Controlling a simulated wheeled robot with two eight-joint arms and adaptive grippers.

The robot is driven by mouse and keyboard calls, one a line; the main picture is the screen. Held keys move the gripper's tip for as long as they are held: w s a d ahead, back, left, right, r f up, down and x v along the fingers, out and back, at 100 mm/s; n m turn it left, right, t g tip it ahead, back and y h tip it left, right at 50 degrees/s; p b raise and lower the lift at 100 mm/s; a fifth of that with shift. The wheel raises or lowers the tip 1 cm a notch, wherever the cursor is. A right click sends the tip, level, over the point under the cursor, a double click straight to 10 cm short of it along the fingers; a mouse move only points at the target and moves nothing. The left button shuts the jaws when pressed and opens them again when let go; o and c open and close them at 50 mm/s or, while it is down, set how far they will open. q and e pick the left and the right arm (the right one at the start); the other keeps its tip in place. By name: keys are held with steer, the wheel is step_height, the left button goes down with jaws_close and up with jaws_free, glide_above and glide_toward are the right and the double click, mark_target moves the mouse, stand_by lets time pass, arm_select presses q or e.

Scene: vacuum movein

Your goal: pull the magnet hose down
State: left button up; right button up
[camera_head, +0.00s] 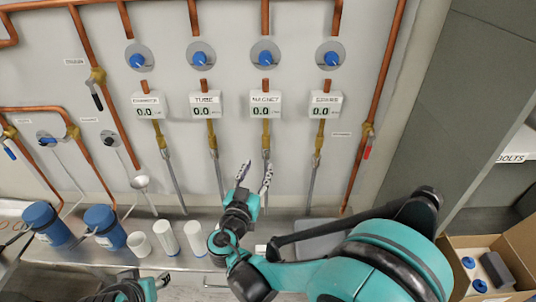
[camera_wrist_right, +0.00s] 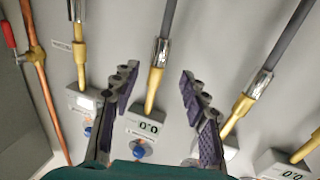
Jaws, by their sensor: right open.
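The magnet hose (camera_head: 266,157) hangs under the MAGNET display (camera_head: 266,104) on the wall, with a brass fitting at its top. In the right wrist view, which looks upside down, the magnet hose (camera_wrist_right: 168,18) runs between my fingers, with its brass fitting (camera_wrist_right: 154,88) and display (camera_wrist_right: 148,126) beyond. My right gripper (camera_head: 256,175) is open at the lower part of this hose; it also shows in the right wrist view (camera_wrist_right: 156,80). I see no clear contact. Part of my left arm shows at the bottom edge of the head view; its finger state is unclear.
Similar hoses hang beside it, under the TUBE display (camera_head: 206,104) and the rightmost display (camera_head: 325,104). A metal bench (camera_head: 100,257) below holds blue containers (camera_head: 104,228) and white cylinders (camera_head: 166,238). A cardboard box (camera_head: 517,262) stands at the right.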

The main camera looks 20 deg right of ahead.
mark_target(265, 153)
steer(key=x, duration=0.7)
steer(key=shift+b, duration=0.3)
